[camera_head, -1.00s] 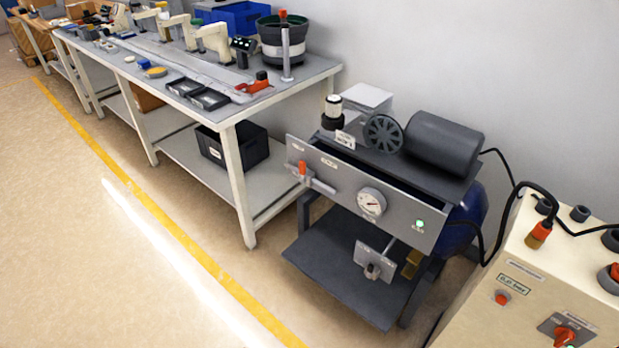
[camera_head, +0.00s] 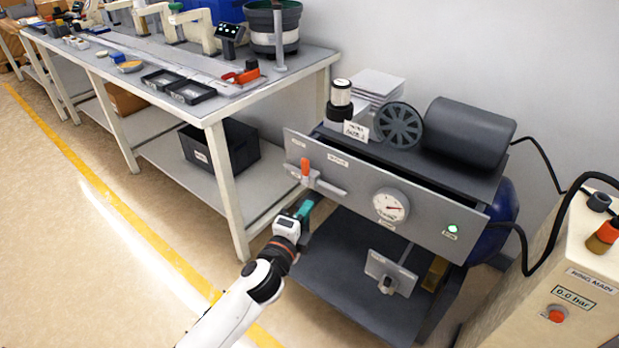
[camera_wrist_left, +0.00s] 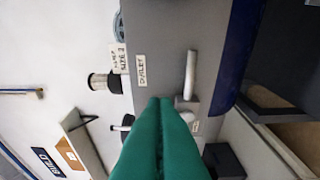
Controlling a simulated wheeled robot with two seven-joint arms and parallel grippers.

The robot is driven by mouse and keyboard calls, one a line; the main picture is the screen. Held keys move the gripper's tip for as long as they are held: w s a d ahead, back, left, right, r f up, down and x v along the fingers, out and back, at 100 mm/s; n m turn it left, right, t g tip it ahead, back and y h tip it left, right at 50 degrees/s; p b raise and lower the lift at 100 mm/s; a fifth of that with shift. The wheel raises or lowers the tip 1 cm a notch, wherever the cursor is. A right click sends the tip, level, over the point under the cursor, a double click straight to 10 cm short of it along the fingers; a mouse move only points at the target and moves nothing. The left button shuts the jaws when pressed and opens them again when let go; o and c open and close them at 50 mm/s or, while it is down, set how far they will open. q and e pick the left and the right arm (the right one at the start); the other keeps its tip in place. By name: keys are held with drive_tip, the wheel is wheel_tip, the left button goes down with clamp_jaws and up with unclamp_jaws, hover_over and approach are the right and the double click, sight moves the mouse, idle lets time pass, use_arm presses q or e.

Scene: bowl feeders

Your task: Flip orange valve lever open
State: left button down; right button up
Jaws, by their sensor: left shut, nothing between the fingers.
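The orange valve lever (camera_head: 305,169) stands upright at the left end of the grey front panel (camera_head: 350,190) of the compressor unit. A grey pipe (camera_head: 329,187) runs to the right from the valve; the wrist view also shows the pale pipe (camera_wrist_left: 191,75). My left gripper (camera_head: 305,207), with green fingers, is shut and empty, a little below the lever and apart from it in the head view. In the left wrist view the shut fingers (camera_wrist_left: 160,102) point at the panel, and I cannot see the orange lever there. My right gripper is out of view.
A round gauge (camera_head: 391,206) and a green light (camera_head: 452,229) are on the panel. A lower grey valve plate (camera_head: 390,274) hangs beneath. A workbench (camera_head: 215,113) stands on the left, a beige cabinet (camera_head: 535,300) on the right. Floor at the front left is clear.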

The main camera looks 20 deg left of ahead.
sight(305, 173)
use_arm(q)
drive_tip(key=w, duration=0.3)
drive_tip(key=w+a, duration=0.1)
drive_tip(key=w, duration=0.3)
drive_tip(key=w+a+b, duration=0.1)
drive_tip(key=w, duration=0.3)
drive_tip(key=shift+f, duration=0.1)
drive_tip(key=shift+w+a, duration=0.2)
drive_tip(key=shift+a, duration=0.2)
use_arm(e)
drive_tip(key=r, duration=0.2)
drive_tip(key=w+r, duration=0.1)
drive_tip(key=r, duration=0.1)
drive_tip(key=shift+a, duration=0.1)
